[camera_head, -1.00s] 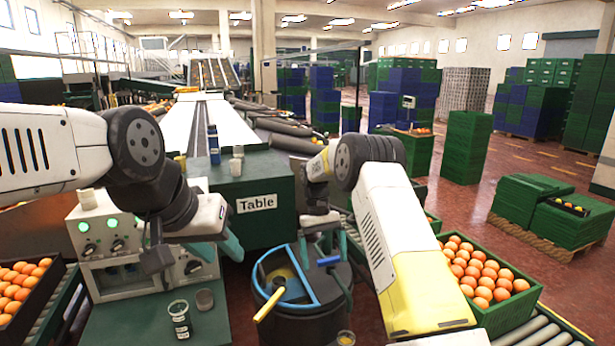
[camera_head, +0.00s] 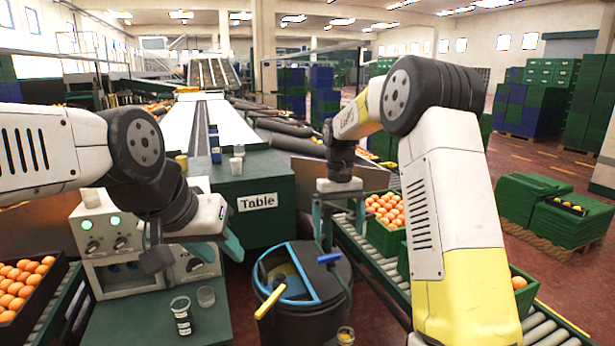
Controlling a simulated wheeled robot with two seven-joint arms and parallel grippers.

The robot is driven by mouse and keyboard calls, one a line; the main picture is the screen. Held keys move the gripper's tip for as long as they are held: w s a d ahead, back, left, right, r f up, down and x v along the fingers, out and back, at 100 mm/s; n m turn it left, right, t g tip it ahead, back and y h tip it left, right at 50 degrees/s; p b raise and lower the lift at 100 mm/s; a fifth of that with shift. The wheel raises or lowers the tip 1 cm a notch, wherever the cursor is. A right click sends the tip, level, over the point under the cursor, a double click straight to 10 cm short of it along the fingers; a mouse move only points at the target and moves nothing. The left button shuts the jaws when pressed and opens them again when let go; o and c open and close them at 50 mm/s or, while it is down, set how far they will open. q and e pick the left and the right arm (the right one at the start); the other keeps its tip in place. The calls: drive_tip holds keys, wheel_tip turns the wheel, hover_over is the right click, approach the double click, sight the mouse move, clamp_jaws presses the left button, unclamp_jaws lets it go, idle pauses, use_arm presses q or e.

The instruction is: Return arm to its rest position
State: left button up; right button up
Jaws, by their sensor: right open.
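My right gripper (camera_head: 339,226) hangs above the back right rim of the dark round bin (camera_head: 330,305). Its two teal fingers point down, are spread apart and have nothing between them. My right arm rises on the right side of the view and hides part of the orange crates and conveyor. My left gripper (camera_head: 215,248) is at the left, in front of the grey control box (camera_head: 100,262). Its teal fingers partly show, but their gap is unclear.
The green table (camera_head: 250,215) stands behind the bin. A crate of oranges (camera_head: 402,236) is on the right roller conveyor; another black crate (camera_head: 50,285) is at the left.

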drive_tip(key=s+d+r+m+t+y, duration=0.1)
drive_tip(key=s+d+r+t, duration=0.3)
drive_tip(key=s+r, duration=0.8)
drive_tip(key=s+d+m+t+y, duration=0.1)
drive_tip(key=s+t, duration=0.3)
drive_tip(key=s, duration=1.1)
drive_tip(key=shift+s+d+f, duration=0.15)
drive_tip(key=shift+s+d, duration=0.15)
drive_tip(key=shift+d, duration=0.15)
